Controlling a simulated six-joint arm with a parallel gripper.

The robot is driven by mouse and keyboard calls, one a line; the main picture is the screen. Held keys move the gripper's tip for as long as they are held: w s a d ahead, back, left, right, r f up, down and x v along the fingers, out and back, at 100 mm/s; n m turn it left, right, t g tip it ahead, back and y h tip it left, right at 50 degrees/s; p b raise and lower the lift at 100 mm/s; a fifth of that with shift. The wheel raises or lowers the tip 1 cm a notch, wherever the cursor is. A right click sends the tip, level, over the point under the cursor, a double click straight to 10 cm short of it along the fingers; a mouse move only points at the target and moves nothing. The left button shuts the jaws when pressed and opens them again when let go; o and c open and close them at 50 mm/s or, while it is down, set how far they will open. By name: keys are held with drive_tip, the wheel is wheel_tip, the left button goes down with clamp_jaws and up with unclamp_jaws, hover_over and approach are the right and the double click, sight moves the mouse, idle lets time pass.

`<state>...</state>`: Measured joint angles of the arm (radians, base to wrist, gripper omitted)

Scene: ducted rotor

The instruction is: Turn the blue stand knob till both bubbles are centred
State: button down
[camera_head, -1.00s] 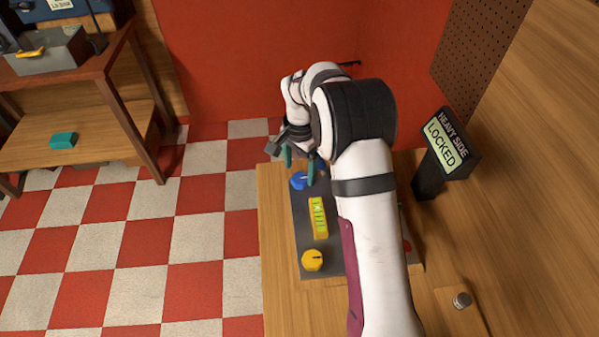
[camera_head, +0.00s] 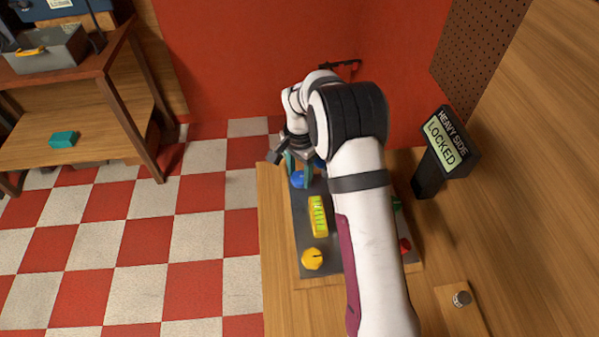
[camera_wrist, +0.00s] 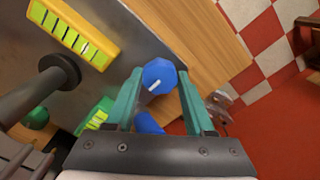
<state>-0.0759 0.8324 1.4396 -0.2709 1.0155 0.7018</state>
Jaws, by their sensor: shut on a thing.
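The blue stand knob (camera_head: 297,179) sits at the far left corner of the dark stand plate (camera_head: 309,241). In the wrist view the blue knob (camera_wrist: 160,76), with a white pointer line, lies between my gripper's teal fingers (camera_wrist: 160,80). My gripper (camera_head: 299,170) is shut on it. A yellow level (camera_head: 318,216) with a green vial lies on the plate; it also shows in the wrist view (camera_wrist: 75,34), a pale spot towards one end. A green level (camera_wrist: 97,117) is partly hidden; its bubble cannot be made out.
A yellow knob (camera_head: 313,259) sits at the plate's near end. My arm covers much of the stand. A sign reading HEAVY SIDE LOCKED (camera_head: 445,145) stands at right. A dark post (camera_wrist: 40,90) rises from the plate. A red button (camera_head: 405,245) shows beside my arm.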

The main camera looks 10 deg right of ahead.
sight(300, 177)
drive_tip(key=n, duration=0.4)
drive_tip(key=shift+n, duration=2.3)
drive_tip(key=shift+c, duration=1.3)
unclamp_jaws()
drive_tip(key=shift+r, duration=0.1)
wheel_tip(300, 177, up, 16)
drive_tip(key=shift+f, duration=0.2)
